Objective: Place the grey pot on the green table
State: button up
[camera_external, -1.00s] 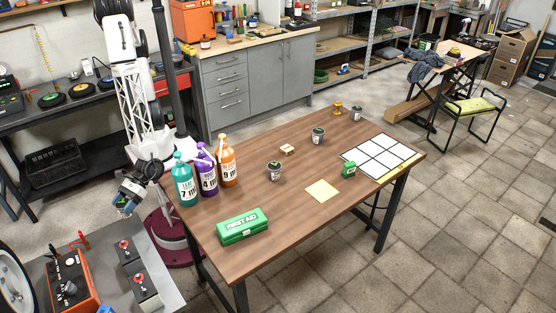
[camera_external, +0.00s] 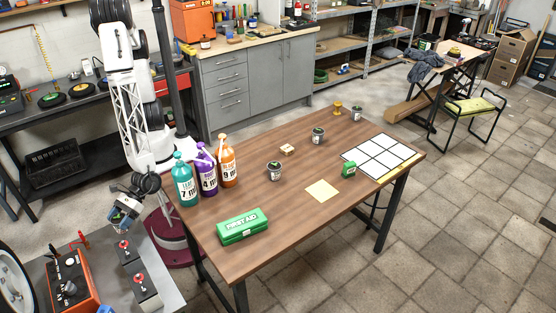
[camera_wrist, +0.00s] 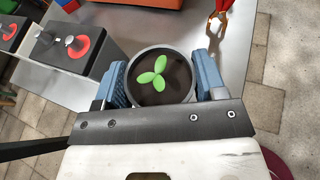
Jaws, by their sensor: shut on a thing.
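The grey pot (camera_wrist: 162,77), with dark soil and a small green three-leaf sprout, sits between the blue fingers of my gripper (camera_wrist: 162,82) in the wrist view. The fingers are shut on its sides. In the external view my gripper (camera_external: 124,210) hangs left of the brown wooden table (camera_external: 290,205), close to the grey metal bench top at lower left. The pot is too small and hidden to make out clearly there. I cannot make out a table with a clearly green top.
The bench (camera_external: 166,268) carries an orange box (camera_external: 72,283) and two red-button switch boxes. Bottles (camera_external: 184,183) and a green first aid case (camera_external: 242,227) stand at the wooden table's left end. Small pots (camera_external: 274,171) and a white-squared board (camera_external: 380,157) lie farther right.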

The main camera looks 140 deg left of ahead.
jog(key=shift+w+d+f, duration=0.1)
jog(key=shift+w+d, duration=0.1)
jog(key=shift+w, duration=0.1)
jog(key=shift+f, duration=1.7)
jog(key=shift+f, duration=0.2)
jog(key=o, duration=1.1)
jog(key=shift+c, duration=0.2)
jog(key=shift+r, duration=0.2)
jog(key=shift+s+a+r, duration=0.15)
jog(key=shift+a, duration=0.25)
jog(key=v, duration=1.1)
jog(key=shift+s, duration=0.1)
